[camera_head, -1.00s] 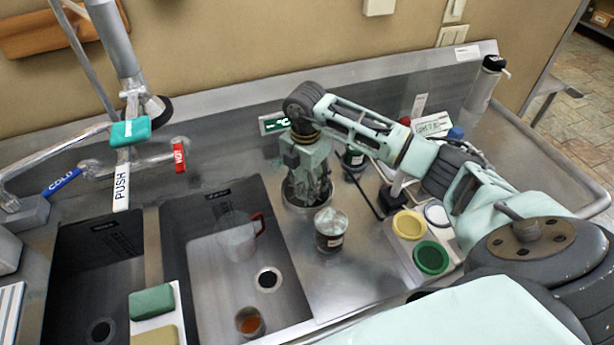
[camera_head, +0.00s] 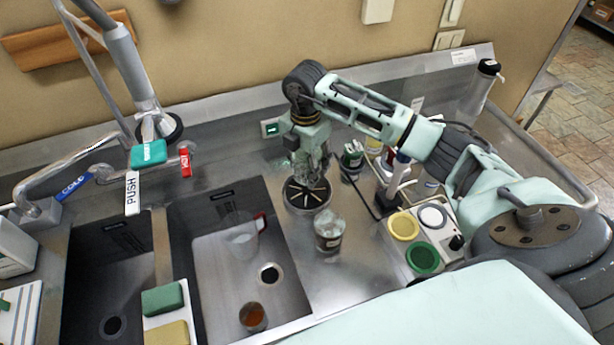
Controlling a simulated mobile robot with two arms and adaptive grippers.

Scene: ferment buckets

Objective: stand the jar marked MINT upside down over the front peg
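A clear glass jar (camera_head: 329,234) with a dark label stands on the steel counter right of the sink; its lettering is too small to read. Another jar (camera_head: 352,157) with a green and dark label stands farther back, also unreadable. My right gripper (camera_head: 308,176) points down above a round dark rack (camera_head: 307,196) with pale spokes, behind the nearer jar and apart from it. Its fingers are small and blurred, so I cannot tell whether they are open or hold anything. I cannot clearly make out the front peg. My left gripper is out of view.
A double sink lies left, with a red-handled clear jug (camera_head: 243,240) and an amber-filled cup (camera_head: 253,317) in the right basin. Sponges (camera_head: 163,298) sit on the divider. A tray of yellow (camera_head: 404,226) and green (camera_head: 423,258) lids and a black-based stand (camera_head: 389,201) are right.

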